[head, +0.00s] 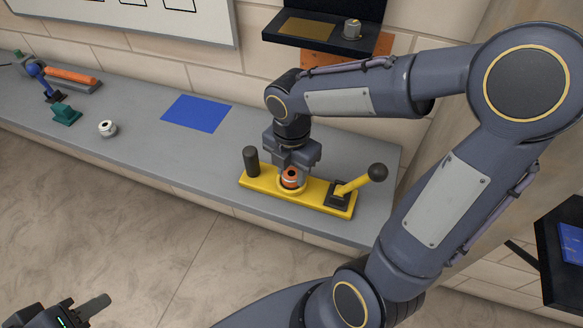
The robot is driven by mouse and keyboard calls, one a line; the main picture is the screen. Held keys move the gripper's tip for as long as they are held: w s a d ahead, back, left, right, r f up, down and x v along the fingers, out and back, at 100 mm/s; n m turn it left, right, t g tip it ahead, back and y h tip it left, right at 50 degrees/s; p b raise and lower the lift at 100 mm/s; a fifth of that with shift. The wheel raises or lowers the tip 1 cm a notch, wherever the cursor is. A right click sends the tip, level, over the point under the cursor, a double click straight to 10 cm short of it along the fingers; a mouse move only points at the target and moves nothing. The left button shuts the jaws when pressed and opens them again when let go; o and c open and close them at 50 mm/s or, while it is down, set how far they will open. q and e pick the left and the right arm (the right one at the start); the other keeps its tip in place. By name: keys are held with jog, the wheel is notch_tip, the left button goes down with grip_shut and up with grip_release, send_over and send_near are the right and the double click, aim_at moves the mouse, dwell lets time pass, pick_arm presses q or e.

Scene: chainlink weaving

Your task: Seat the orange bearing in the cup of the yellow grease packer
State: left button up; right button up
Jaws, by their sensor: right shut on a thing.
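The yellow grease packer (320,200) lies on the grey bench, with a dark post at its left end and a yellow lever with a dark knob at its right. The orange bearing (291,179) is at the packer's round yellow cup (292,190). My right gripper (291,170) points down over the cup and is shut on the bearing. I cannot tell whether the bearing rests fully on the cup floor. My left gripper (88,310) is at the bottom left, away from the bench; its jaw opening is unclear.
A dark wall shelf (325,38) holds a small metallic part (352,28) behind my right arm.

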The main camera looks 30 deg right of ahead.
jog(key=shift+f, duration=0.3)
jog(key=o, duration=1.1)
notch_tip(320, 180, up, 8)
jog(key=shift+f, duration=0.1)
jog(key=shift+s+m, duration=0.35)
jog(key=shift+m, duration=0.15)
jog(key=s+m+t+y, duration=0.2)
jog(key=s+m, duration=0.3)
jog(key=m, duration=0.7)
jog(key=s+a+f+m+t+y, duration=0.1)
jog(key=s+m+t, duration=0.2)
jog(key=s+m, duration=0.3)
jog(key=m, duration=0.5)
jog(key=shift+f+m+t+y, duration=0.15)
jog(key=shift+m+t+y, duration=0.15)
jog(key=shift+m+y, duration=0.1)
